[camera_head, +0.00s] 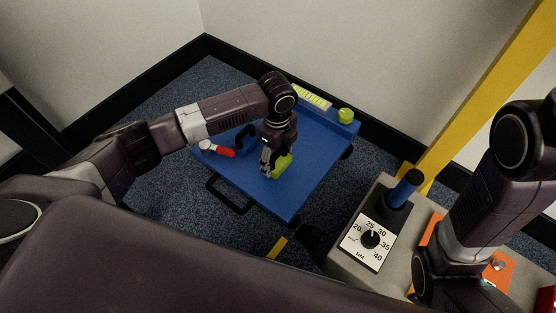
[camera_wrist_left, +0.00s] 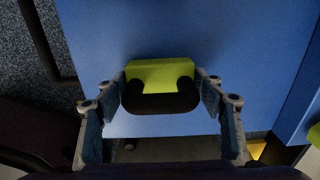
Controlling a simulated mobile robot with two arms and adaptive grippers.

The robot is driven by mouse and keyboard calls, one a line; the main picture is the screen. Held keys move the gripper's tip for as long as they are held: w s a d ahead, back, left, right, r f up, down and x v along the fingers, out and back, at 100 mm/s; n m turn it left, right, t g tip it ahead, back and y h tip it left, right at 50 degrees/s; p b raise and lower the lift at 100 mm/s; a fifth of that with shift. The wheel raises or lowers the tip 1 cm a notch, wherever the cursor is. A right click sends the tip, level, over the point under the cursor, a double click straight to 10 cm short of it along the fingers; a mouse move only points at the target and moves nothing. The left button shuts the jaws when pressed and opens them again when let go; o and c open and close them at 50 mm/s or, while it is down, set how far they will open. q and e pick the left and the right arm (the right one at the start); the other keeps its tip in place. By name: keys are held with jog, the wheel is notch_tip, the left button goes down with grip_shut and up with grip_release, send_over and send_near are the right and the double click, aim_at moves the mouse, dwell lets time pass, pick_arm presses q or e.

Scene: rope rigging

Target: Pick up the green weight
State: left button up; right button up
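The green weight (camera_head: 284,165) is a yellow-green block lying on the blue cart top (camera_head: 312,167). In the left wrist view the weight (camera_wrist_left: 160,72) shows a black handle (camera_wrist_left: 160,102) facing the camera. My left gripper (camera_head: 268,170) is down at the weight. In the left wrist view its fingers (camera_wrist_left: 161,92) are spread, one on each side of the block and handle. I cannot tell whether they touch it. My right arm comes in at the right; its gripper end (camera_head: 447,287) is low over the grey console, and its fingers are not clear.
A red-handled tool (camera_head: 222,151) lies at the cart's left. A round green object (camera_head: 345,115) and a yellow-green strip (camera_head: 311,97) are at its back edge. A grey console (camera_head: 349,259) with a dial (camera_head: 370,239) and blue post (camera_head: 405,188) stands right, beside a yellow beam (camera_head: 487,88).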

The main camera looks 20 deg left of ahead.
pick_arm(q)
jog(key=c, duration=1.5)
jog(key=shift+r, duration=0.1)
jog(key=shift+c, duration=0.2)
jog(key=shift+r, duration=0.1)
